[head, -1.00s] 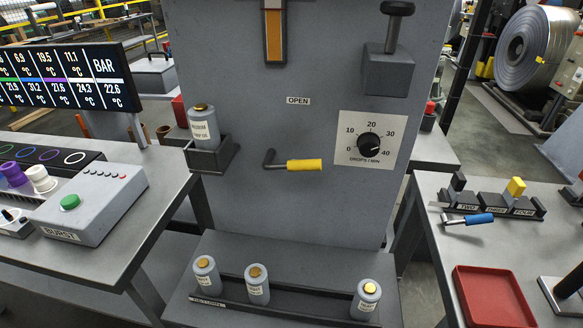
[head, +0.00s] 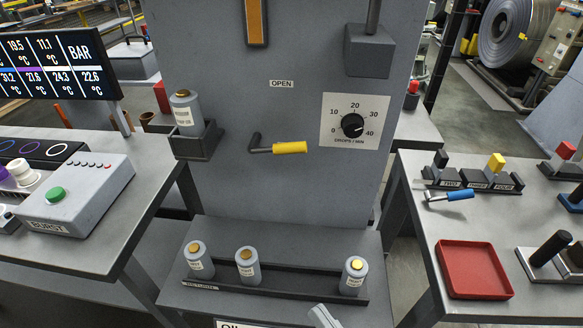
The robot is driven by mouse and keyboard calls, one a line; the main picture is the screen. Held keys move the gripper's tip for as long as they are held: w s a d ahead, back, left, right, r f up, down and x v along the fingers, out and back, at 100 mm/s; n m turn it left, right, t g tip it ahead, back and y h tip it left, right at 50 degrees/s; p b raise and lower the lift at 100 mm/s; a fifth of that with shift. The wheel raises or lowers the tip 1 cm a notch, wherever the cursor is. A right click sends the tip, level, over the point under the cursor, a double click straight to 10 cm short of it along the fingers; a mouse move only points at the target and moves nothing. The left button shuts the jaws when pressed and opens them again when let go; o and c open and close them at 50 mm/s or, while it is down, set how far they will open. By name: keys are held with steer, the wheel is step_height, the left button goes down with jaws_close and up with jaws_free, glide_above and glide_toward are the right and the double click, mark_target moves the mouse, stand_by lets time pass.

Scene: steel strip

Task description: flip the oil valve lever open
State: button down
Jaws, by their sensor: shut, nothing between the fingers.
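The oil valve lever (head: 290,147) has a yellow grip on a dark bent arm. It lies nearly level on the grey upright panel (head: 235,190), with its grip pointing right from the dark bend at its left end. The OPEN label (head: 282,84) is above the lever on the same panel. A pale grey piece that looks like the tip of my gripper (head: 324,316) shows at the bottom edge, well below the lever and apart from it. The gripper is shut and empty; most of it is out of frame.
A drops-per-minute dial (head: 352,125) sits right of the lever. A bottle in a dark holder (head: 196,140) juts out left of it. Several bottles stand in a rack (head: 310,287) on the lower shelf. Side tables hold a BURST box (head: 75,195) and a red tray (head: 474,270).

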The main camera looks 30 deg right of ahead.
steer(key=w+r+m+t+h, duration=0.2)
steer(key=w+m+h, duration=0.2)
steer(key=w+m, duration=0.65)
steer(key=w+r+m+t+h, duration=0.2)
steer(key=w+m+h, duration=0.35)
steer(key=m, duration=0.95)
steer(key=shift+s+d+f+m+g+h+p, duration=0.15)
steer(key=shift+d+f+m+g+h, duration=0.35)
steer(key=shift+m, duration=1.25)
steer(key=shift+s+d+f+m+g+h+p, duration=0.2)
steer(key=shift+d+m+h, duration=0.6)
steer(key=shift+m, duration=0.95)
steer(key=shift+s+d+f+m+g+h+p, duration=0.1)
steer(key=shift+d+f+m+g+h, duration=0.25)
steer(key=shift+m+h, duration=0.95)
steer(key=shift+w+m+y, duration=0.1)
steer(key=shift+m+y, duration=0.35)
steer(key=s+a+r+p+x, duration=0.1)
steer(key=p+x, duration=0.5)
steer(key=x, duration=0.6)
steer(key=shift+w+r, duration=0.2)
steer(key=shift+r, duration=0.7)
